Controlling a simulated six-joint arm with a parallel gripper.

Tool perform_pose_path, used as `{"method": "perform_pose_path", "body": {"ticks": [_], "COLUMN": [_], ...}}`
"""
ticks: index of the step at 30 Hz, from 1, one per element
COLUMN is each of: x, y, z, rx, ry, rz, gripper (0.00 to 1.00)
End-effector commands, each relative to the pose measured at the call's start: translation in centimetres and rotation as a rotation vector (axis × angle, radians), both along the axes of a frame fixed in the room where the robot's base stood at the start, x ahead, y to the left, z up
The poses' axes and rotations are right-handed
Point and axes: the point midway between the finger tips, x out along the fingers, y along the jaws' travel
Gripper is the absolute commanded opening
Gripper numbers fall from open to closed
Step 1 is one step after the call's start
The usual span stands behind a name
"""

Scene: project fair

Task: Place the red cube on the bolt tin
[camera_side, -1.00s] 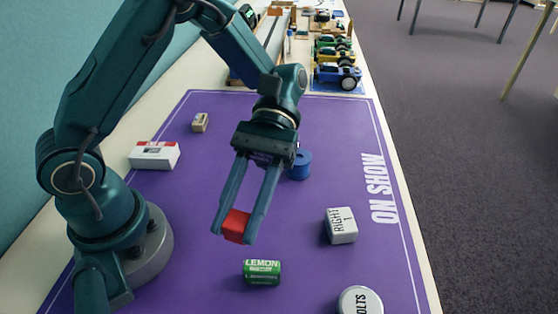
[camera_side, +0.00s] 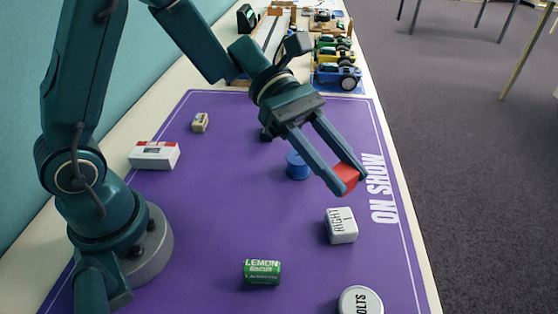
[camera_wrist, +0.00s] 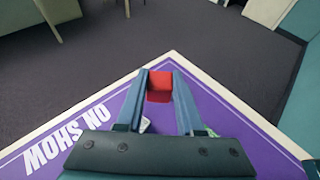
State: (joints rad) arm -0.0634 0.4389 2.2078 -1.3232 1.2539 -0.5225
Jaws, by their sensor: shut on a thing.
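The red cube (camera_side: 346,177) is held between the fingertips of my gripper (camera_side: 345,180), above the purple mat near its right side. In the wrist view the cube (camera_wrist: 159,85) sits between the two fingers of my gripper (camera_wrist: 160,88). The bolt tin (camera_side: 360,301) is a white round tin with black "OLTS" lettering showing. It stands at the bottom edge of the side view, cut off by the frame, well nearer the camera than my gripper. I cannot make out the tin in the wrist view.
A blue round thing (camera_side: 297,165), a red-and-white box (camera_side: 154,155) and a small beige block (camera_side: 200,122) stand on the mat (camera_side: 220,210). Toy cars (camera_side: 337,77) line the back.

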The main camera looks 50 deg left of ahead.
Motion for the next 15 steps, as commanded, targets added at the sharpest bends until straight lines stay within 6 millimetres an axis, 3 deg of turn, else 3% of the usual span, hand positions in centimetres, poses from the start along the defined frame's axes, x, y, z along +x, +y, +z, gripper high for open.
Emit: {"method": "perform_pose_path", "body": {"ticks": [5, 15], "x": [-0.5, -3.1], "y": [-1.1, -6.6], "z": [-1.2, -4.9], "rx": [-0.002, 0.003], "ry": [0.003, 0.005], "rz": [-0.007, -0.013], "gripper": [0.0, 0.0]}}
